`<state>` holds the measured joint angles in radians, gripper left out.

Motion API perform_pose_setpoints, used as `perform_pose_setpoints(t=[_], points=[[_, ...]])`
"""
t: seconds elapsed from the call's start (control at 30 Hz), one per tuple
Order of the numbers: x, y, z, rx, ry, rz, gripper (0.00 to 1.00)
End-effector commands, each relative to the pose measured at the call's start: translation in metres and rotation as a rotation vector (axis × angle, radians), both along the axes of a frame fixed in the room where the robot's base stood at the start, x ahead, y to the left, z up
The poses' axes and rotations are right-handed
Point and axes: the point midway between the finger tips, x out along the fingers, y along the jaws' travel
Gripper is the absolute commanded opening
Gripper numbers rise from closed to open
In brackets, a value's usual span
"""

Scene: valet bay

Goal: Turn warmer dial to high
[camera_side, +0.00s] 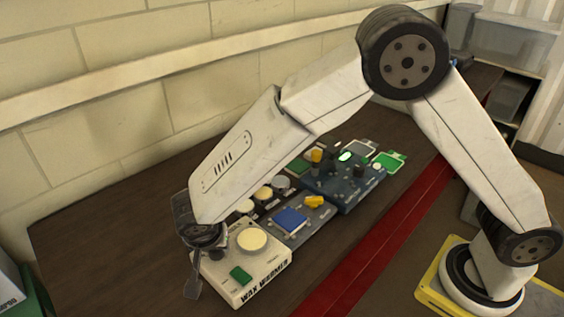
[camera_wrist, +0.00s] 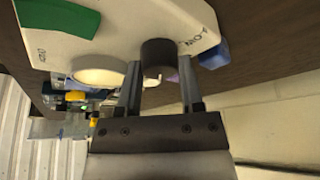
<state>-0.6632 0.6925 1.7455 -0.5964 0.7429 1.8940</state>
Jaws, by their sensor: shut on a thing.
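The wax warmer (camera_side: 258,282) is a cream box at the near left end of the bench, with a round pale disc (camera_side: 252,239) and a green switch (camera_side: 241,274) on top. In the wrist view the warmer (camera_wrist: 135,33) shows upside down at the top. Its dark round dial (camera_wrist: 158,55) stands between the fingers of my gripper (camera_wrist: 160,78), which is shut on it. Small lettering by the dial is too blurred to tell the setting. In the side view my gripper (camera_side: 197,268) is at the warmer's left side and hides the dial.
A blue block (camera_side: 290,221) and a yellow piece (camera_side: 314,201) lie on a grey tray behind the warmer. Several round-topped jars (camera_side: 264,193) stand along the wall side. A dark blue unit (camera_side: 345,185) is farther back. The bench's left part is bare.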

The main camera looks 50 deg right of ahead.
Motion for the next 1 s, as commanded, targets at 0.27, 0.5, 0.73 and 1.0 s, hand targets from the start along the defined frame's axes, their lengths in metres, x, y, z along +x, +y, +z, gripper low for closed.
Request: perform_pose_setpoints(t=[0.27, 0.5, 0.73, 1.0], points=[[0.0002, 0.0005, -0.0002, 0.001, 0.0, -0.062, 0.0], [0.0002, 0.0004, -0.0002, 0.002, 0.0, -0.066, 0.0], [0.0001, 0.0003, -0.0002, 0.001, 0.0, -0.065, 0.83], [0.0001, 0.0002, -0.0001, 0.0, 0.001, -0.064, 0.83]])
